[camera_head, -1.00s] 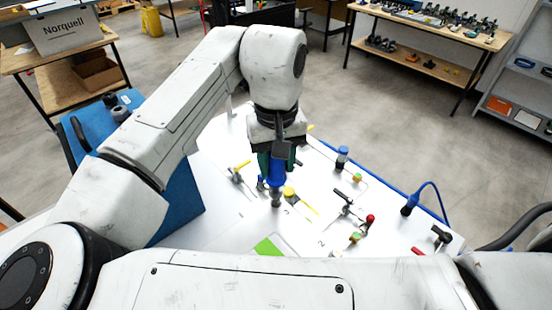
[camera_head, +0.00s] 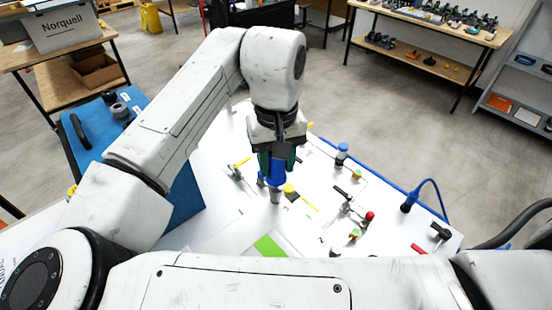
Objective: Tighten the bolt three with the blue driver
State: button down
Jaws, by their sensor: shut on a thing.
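My gripper (camera_head: 278,160) is over the white work surface (camera_head: 225,225), shut on the blue driver (camera_head: 276,173). The driver is held upright, with its grey lower end (camera_head: 275,196) pointing down at the surface close to a yellow-topped part (camera_head: 290,188). Whether its tip touches a bolt I cannot tell. Bolt three cannot be made out; the area under the driver is too small and partly hidden by the gripper and driver.
Several small fittings stand nearby: a yellow-handled one (camera_head: 239,165), a red-knobbed one (camera_head: 369,216) and a blue-capped one (camera_head: 342,153). A green patch (camera_head: 270,246) lies in front.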

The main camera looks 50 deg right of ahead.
jog(key=shift+f+b, duration=0.5)
jog(key=shift+f, duration=0.5)
dwell(0.8)
jog(key=c, duration=1.2)
grip_release()
grip_shut()
jog(key=m, duration=0.9)
jog(key=shift+w+b, duration=0.1)
jog(key=shift+b, duration=0.2)
jog(key=m+b, duration=0.1)
jog(key=m, duration=0.4)
jog(key=shift+f, duration=0.1)
jog(key=m, duration=0.4)
jog(key=shift+b, duration=0.35)
jog(key=shift+o, duration=2.3)
grip_release()
